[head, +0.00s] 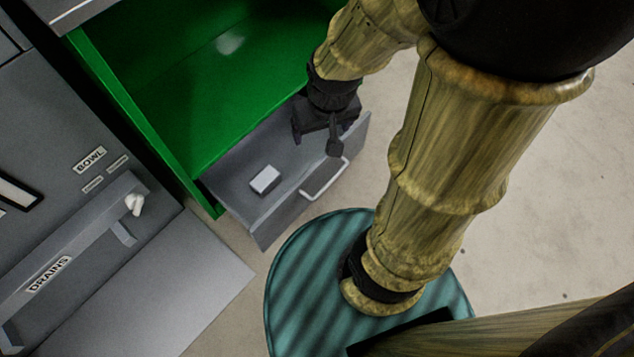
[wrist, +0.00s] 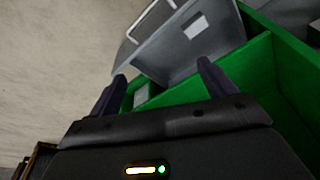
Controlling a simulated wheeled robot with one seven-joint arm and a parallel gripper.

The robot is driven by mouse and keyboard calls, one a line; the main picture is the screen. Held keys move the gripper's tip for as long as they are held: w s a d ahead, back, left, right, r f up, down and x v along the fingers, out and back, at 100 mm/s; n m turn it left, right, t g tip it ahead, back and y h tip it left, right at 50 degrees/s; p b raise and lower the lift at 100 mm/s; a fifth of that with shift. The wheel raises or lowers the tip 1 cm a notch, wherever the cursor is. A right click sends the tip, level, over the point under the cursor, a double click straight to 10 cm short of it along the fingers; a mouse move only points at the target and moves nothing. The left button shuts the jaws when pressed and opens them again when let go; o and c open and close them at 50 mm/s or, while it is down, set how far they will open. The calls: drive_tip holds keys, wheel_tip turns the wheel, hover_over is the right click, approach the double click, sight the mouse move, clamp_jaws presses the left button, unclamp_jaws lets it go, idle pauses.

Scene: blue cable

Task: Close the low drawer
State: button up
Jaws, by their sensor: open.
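The low drawer (head: 237,184) is grey and stands pulled out from the bottom of a green cabinet (head: 185,85). Its bar handle (head: 325,180) is on the front face, and a small white block (head: 265,179) lies inside. My gripper (head: 318,140) is open above the drawer's right part, near the handle, with nothing between its fingers. In the wrist view, my open fingers (wrist: 160,85) point toward the drawer (wrist: 185,48), with its handle (wrist: 150,20) at the top. I cannot tell whether a finger touches the drawer.
A grey unit with a labelled rail (head: 75,255) and a flat grey panel (head: 150,290) stands to the left. A round teal striped base (head: 310,285) lies on the floor in front of the drawer. Pale floor (head: 540,200) is clear at right.

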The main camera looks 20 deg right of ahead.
drive_tip(key=shift+r+p, duration=0.4)
drive_tip(key=shift+r, duration=0.1)
drive_tip(key=c, duration=0.3)
drive_tip(key=p+v, duration=0.2)
drive_tip(key=w+p+v, duration=0.1)
drive_tip(key=p+v, duration=0.4)
drive_tip(key=p, duration=0.1)
drive_tip(key=shift+w+r, duration=0.3)
drive_tip(key=shift+r, duration=0.3)
clamp_jaws()
drive_tip(key=w+p+v, duration=0.1)
drive_tip(key=p+v, duration=0.5)
drive_tip(key=shift+w+r, duration=0.15)
